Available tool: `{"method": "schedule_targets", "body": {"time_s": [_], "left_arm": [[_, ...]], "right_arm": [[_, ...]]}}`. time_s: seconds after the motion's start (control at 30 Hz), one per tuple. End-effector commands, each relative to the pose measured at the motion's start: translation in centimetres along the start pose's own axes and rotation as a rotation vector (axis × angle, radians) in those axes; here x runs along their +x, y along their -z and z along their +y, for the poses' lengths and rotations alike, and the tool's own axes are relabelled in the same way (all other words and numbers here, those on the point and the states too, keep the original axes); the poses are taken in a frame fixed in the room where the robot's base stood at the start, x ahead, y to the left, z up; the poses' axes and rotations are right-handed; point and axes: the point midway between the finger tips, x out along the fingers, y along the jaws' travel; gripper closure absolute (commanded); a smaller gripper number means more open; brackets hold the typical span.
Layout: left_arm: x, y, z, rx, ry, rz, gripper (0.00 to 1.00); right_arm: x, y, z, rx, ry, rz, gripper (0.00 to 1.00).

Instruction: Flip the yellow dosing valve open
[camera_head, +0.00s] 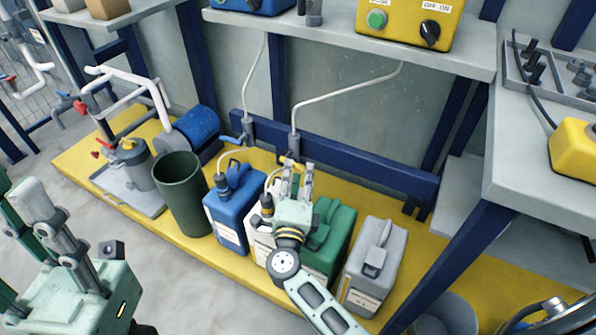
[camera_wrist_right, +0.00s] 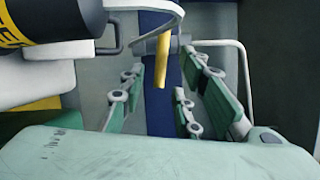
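The yellow dosing valve handle (camera_wrist_right: 162,62) hangs down in the right wrist view from a grey valve body on a pipe. In the head view the handle (camera_head: 284,159) shows as a small yellow bit at the foot of a white pipe. My right gripper (camera_head: 298,170) is open and empty, close below the valve. In the right wrist view its two fingers (camera_wrist_right: 184,82) stand apart, with the handle seen in the gap between them; I see no contact. My left gripper (camera_head: 22,190) is open and empty at the left edge, partly cut off, far from the valve.
A blue canister (camera_head: 230,212), a green canister (camera_head: 336,232) and a grey canister (camera_head: 372,268) stand on the yellow platform. A white canister is partly behind my right gripper. A blue-handled valve (camera_head: 231,139) is left of the yellow one. A dark green bin (camera_head: 183,200) stands further left.

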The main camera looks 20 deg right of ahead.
Motion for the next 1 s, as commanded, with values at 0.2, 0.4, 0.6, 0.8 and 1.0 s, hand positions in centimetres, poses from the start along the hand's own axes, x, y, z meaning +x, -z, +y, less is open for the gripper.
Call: {"method": "schedule_targets", "body": {"time_s": [0.2, 0.4, 0.6, 0.8, 1.0], "left_arm": [[0.2, -0.1, 0.0, 0.003, -0.01, 0.025, 0.6], [0.5, -0.2, 0.0, 0.004, -0.013, 0.027, 0.6], [0.5, -0.2, 0.1, 0.004, -0.013, 0.027, 0.6], [0.5, -0.2, 0.1, 0.003, -0.013, 0.028, 0.6], [0.5, -0.2, 0.1, 0.003, -0.012, 0.028, 0.6]], "right_arm": [[2.6, 0.0, 0.1, -0.001, 0.001, -0.001, 0.7], [3.2, 0.0, 0.0, -0.001, -0.001, -0.001, 0.7], [3.2, 0.0, 0.0, -0.001, -0.001, -0.001, 0.74], [3.1, 0.0, 0.0, -0.002, -0.001, -0.001, 0.92], [3.1, 0.0, 0.1, -0.002, -0.001, -0.001, 1.0]]}}
